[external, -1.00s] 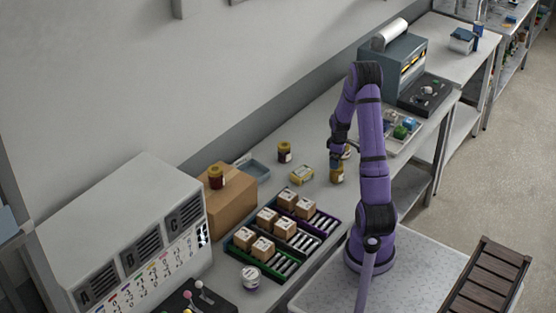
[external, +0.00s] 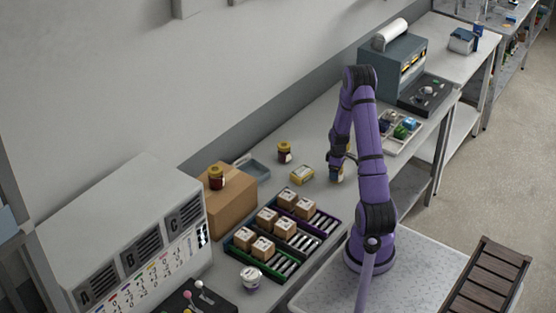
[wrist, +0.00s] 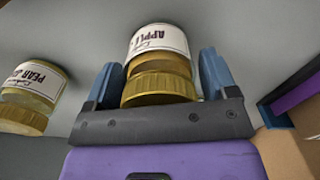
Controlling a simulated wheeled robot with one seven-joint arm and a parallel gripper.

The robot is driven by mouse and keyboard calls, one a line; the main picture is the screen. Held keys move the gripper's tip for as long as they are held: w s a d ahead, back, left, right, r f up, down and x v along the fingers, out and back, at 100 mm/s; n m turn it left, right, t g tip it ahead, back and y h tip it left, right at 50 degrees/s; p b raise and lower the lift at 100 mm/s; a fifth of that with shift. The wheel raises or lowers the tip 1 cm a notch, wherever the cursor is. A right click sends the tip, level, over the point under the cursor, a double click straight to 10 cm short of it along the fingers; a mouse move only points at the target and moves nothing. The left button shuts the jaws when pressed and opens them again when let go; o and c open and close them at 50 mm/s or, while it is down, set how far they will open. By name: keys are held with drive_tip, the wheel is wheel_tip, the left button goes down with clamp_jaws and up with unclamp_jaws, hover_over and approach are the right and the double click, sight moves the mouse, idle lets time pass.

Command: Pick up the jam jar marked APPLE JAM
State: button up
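The jam jar marked APPLE (wrist: 158,42) stands in the wrist view between my gripper's fingers, with its gold lid toward the camera and its white label partly readable. My gripper (wrist: 160,80) is open, with one blue finger on each side of the jar and a narrow gap visible at the right. In the external view my gripper (external: 336,173) is low over the table and hides most of this jar. A second jar marked PEAR (wrist: 32,85), also gold-lidded, stands to the left in the wrist view.
Another jar (external: 216,177) is on a cardboard box (external: 232,200). A tray of small boxes (external: 322,224) lies in front, and a parts tray (external: 412,138) is to the right.

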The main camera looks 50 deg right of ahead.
drive_tip(key=c, duration=0.8)
drive_tip(key=shift+r, duration=0.15)
